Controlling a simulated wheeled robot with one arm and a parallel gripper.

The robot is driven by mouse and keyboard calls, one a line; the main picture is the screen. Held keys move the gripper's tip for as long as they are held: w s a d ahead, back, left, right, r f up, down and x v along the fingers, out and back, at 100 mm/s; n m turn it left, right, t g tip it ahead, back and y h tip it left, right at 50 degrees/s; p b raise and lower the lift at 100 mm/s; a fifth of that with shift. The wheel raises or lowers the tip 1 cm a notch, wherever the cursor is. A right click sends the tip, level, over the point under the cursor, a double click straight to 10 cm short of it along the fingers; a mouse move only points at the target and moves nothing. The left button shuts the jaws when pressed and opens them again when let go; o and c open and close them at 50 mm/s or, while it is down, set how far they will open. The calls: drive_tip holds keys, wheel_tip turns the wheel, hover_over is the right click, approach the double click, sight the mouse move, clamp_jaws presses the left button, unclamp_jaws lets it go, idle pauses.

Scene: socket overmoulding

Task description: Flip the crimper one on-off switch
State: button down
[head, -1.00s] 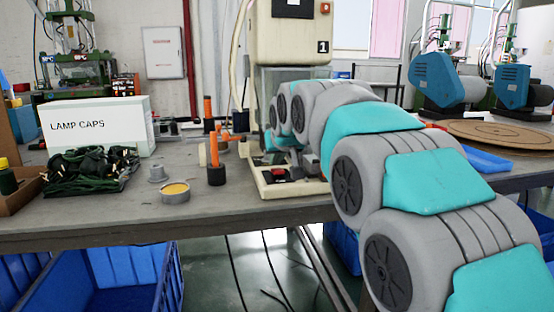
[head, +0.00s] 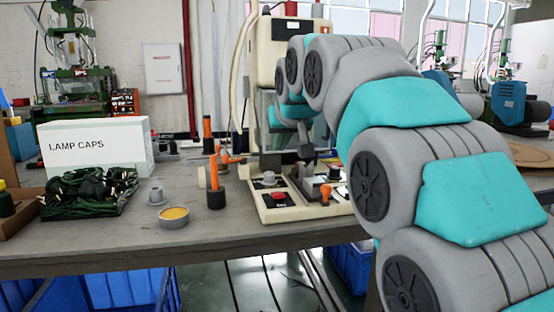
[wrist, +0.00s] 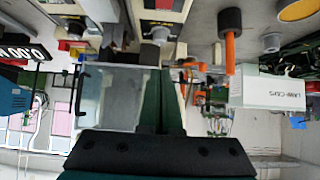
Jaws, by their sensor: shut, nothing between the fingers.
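Crimper one is the cream machine (head: 267,52) on the table's right part in the head view. Its cream base (head: 262,212) carries black plates, a red button (head: 278,196) and small knobs. Which of these is the on-off switch I cannot tell for sure. My gripper (head: 307,158) is shut and empty, pointing down above the base; contact with it cannot be made out. The wrist view is upside down. There my gripper (wrist: 158,68) shows as dark green fingers, near a grey knob (wrist: 160,34) on a black, yellow-marked plate. My arm hides the crimper's right side.
A clear panel (wrist: 112,95) stands beside my fingers in the wrist view. An orange-and-black tool (head: 215,190) stands left of the base. Further left are a grey cap, a yellow-filled dish (head: 174,216), dark cables (head: 90,192) and the LAMP CAPS box (head: 105,145).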

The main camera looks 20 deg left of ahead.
drive_tip(key=shift+s+d+r, duration=0.3)
drive_tip(key=shift+s+r, duration=0.2)
drive_tip(key=shift+r, duration=0.3)
drive_tip(key=s+d+f+m+g+h, duration=0.2)
drive_tip(key=s+d+f, duration=0.4)
drive_tip(key=d+f, duration=0.5)
drive_tip(key=s+d+f+m+g+h, duration=0.1)
drive_tip(key=s+d+f+g+h, duration=0.3)
drive_tip(key=d+f, duration=0.6)
drive_tip(key=s+d+f+m+g, duration=0.1)
drive_tip(key=s+d+f, duration=0.3)
drive_tip(key=s, duration=0.6)
drive_tip(key=s+d+f+m+g, duration=0.1)
drive_tip(key=s+d+f+g, duration=0.1)
drive_tip(key=s+d+f, duration=0.3)
drive_tip(key=s+d+f+m+g, duration=0.1)
drive_tip(key=s+d+f, duration=0.4)
drive_tip(key=s, duration=0.9)
wheel_tip(320, 180, down, 3)
drive_tip(key=shift+s+r+g+y, duration=0.15)
drive_tip(key=shift+s+g+y, duration=0.15)
drive_tip(key=shift+y, duration=0.1)
